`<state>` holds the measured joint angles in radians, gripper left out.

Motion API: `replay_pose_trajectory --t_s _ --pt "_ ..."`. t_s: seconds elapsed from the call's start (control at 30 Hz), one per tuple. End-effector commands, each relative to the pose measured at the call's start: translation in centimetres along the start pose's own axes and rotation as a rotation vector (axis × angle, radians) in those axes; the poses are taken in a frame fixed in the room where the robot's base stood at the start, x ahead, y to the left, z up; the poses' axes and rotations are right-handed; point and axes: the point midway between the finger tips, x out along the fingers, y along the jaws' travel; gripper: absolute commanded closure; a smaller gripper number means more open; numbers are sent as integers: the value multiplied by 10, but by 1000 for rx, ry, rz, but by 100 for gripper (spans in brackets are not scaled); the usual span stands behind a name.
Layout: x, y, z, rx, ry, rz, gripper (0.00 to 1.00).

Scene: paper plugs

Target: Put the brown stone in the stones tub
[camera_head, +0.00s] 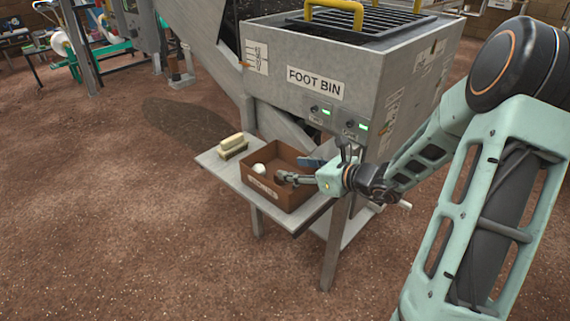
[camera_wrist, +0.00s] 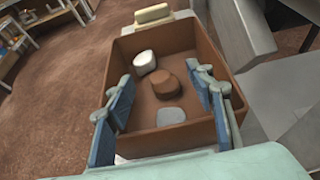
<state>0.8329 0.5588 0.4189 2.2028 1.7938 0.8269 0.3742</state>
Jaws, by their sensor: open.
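The brown stone (camera_wrist: 166,84) lies inside the brown open tub (camera_wrist: 165,144), near the middle of its floor in the wrist view. The tub also shows in the head view (camera_head: 277,202), with a pale label too small to read. My gripper (camera_wrist: 162,95) is open over the tub, its blue fingers spread left and right, with the stone in the gap between them. I cannot tell whether the fingertips touch it. In the head view my gripper (camera_head: 293,178) reaches into the tub from the right and makes the stone hard to make out.
A white stone (camera_wrist: 145,62) and a flat grey stone (camera_wrist: 172,115) also lie in the tub. A brush-like pale block (camera_head: 233,144) sits left of it on the grey shelf (camera_head: 222,165).

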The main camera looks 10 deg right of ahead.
Motion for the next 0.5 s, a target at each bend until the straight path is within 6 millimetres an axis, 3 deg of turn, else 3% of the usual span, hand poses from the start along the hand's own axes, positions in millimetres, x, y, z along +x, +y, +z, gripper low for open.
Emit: replay_pose_trajectory --t_s 0.03,0.2,0.5 --pt "-14 -1 3 1 2 -4 51" --pt "-47 0 2 1 1 -2 51" --pt "-70 0 0 1 0 1 51"
